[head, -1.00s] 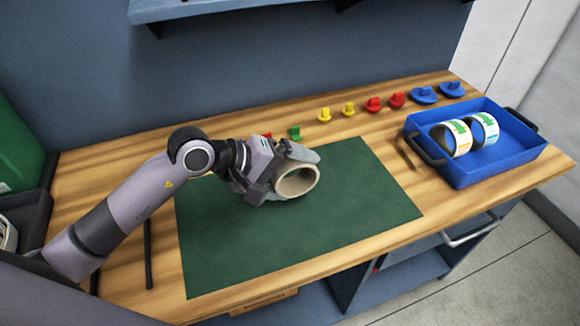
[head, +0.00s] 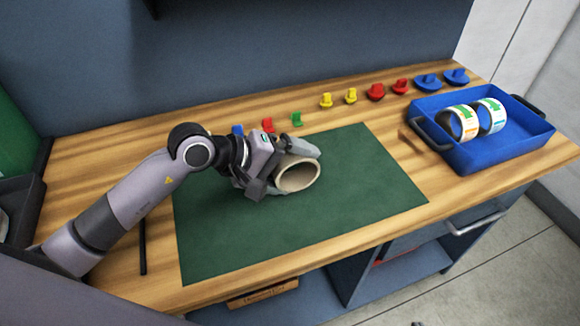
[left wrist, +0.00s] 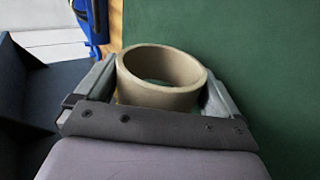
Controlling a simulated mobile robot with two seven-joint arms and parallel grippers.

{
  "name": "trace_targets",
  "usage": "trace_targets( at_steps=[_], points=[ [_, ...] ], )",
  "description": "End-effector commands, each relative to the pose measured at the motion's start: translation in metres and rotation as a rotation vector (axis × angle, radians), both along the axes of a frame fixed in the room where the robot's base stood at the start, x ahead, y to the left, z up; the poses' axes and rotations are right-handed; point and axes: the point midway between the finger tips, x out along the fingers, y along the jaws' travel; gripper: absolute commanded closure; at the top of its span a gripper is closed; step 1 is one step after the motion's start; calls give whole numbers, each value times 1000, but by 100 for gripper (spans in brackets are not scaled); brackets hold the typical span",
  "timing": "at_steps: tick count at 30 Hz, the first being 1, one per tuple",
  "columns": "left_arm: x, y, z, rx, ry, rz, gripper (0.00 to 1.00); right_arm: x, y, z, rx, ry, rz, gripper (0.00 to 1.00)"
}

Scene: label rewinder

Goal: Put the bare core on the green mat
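The bare core (head: 313,184) is a plain beige-grey ring with no labels. It is over the middle of the green mat (head: 350,200), its open end turned toward the head camera. My left gripper (head: 288,168) has its fingers on both sides of the core. In the left wrist view the core (left wrist: 155,95) fills the gap between the fingers, which look closed on it. Part of the mat (left wrist: 250,60) shows beyond it. Whether the core touches the mat I cannot tell. My right gripper is not in view.
A blue tray (head: 487,162) with two labelled rolls (head: 464,123) stands at the right. Red, yellow, green and blue pegged pieces (head: 376,92) line the back of the wooden table. A black rod (head: 143,245) lies left of the mat. The mat's right part is clear.

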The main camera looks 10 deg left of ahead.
Motion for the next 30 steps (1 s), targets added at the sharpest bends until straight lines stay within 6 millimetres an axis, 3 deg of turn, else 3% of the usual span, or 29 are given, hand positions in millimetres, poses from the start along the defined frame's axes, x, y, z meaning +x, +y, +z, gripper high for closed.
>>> trace_targets(
  at_steps=[1, 4, 18, 30],
  points=[
    [-4, 1, -15, 20, 28, -3, 0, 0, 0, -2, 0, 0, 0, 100],
    [-6, 5, -13, 20, 27, -3, 0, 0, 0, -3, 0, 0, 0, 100],
    [-32, 44, 33, 6, 3, 2, 0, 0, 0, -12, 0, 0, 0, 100],
    [-37, 49, 42, 0, -2, 0, 0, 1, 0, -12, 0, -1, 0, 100]
  ],
)
